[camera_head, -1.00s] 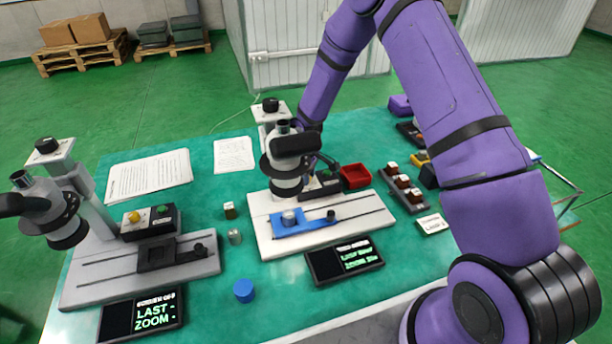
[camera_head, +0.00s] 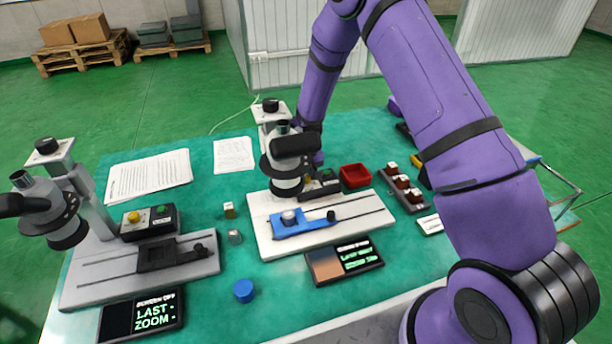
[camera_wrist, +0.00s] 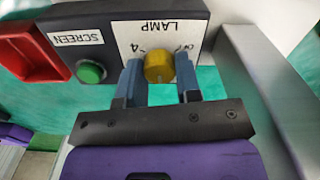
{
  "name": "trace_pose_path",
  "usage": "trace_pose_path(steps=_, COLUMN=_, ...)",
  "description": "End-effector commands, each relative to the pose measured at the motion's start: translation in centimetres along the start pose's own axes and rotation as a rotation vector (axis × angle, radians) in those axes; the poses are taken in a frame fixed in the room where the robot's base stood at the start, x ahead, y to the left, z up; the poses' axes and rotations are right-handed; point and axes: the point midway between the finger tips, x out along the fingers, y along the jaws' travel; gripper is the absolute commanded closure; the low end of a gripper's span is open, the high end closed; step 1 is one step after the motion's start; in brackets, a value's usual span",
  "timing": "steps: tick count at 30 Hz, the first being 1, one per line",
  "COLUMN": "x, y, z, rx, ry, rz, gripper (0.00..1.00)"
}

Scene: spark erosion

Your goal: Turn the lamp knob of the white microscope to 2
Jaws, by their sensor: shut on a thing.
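The white microscope (camera_head: 288,143) stands mid-table on a white base (camera_head: 262,225) with a blue slide (camera_head: 312,217). Its dark control box (camera_head: 320,188) is behind it, partly hidden. In the wrist view the yellow lamp knob (camera_wrist: 159,68) sits on a white plate (camera_wrist: 160,38) that reads LAMP upside down. A 4 shows left of the knob; a mark to its right is hard to read. My gripper (camera_wrist: 158,77) is shut on the knob, one finger on each side. The 2 and the knob's pointer cannot be made out. The microscope hides my gripper in the head view.
A green button (camera_wrist: 90,72) marked SCREEN is close left of my gripper in the wrist view. A red bin (camera_head: 355,176) is right of the box. A display (camera_head: 344,260) lies in front, lit with a brownish picture. A grey microscope (camera_head: 60,205) stands left.

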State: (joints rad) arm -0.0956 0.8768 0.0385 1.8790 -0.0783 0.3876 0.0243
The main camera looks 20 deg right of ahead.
Motion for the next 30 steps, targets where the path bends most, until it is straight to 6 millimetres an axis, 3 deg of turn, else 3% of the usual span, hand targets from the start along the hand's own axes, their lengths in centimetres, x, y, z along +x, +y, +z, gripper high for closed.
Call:
trace_pose_path(steps=14, x=-0.1, y=0.0, z=-0.1, rx=0.013, ry=0.003, rz=0.0, gripper=0.92)
trace_pose_path(steps=15, x=-0.1, y=0.0, z=-0.1, rx=0.013, ry=0.003, rz=0.0, gripper=0.62)
trace_pose_path(steps=18, x=0.0, y=0.0, z=-0.1, rx=0.013, ry=0.002, rz=0.0, gripper=0.43)
trace_pose_path(steps=26, x=-0.1, y=0.0, z=0.0, rx=0.013, ry=0.001, rz=0.0, gripper=0.43)
trace_pose_path(steps=30, x=-1.1, y=0.0, z=-0.1, rx=0.013, ry=0.004, rz=0.0, gripper=0.43)
